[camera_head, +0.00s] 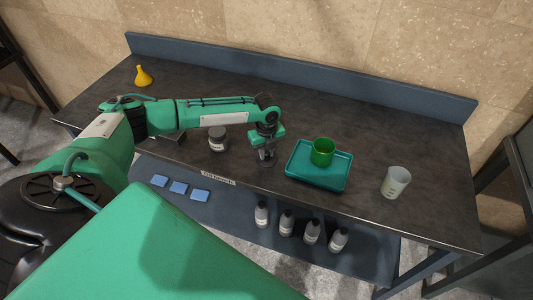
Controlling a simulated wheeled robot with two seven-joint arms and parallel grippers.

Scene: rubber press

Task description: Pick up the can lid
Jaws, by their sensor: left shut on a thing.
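My left gripper (266,158) points down over the front part of the bench, to the left of the teal tray. It is shut on a small dark grey piece at its fingertips, which looks like the can lid (265,162); the fingers hide much of it. A small grey can with a pale label (217,138) stands upright on the bench to the left of the gripper, apart from it. My right gripper is not in view.
A green cup (322,152) stands on the teal tray (310,179). A whitish beaker (396,182) stands to the right, a yellow funnel (143,76) at the back left. Several bottles (286,222) and blue squares (179,187) are on the lower shelf. The right back of the dark bench (420,140) is clear.

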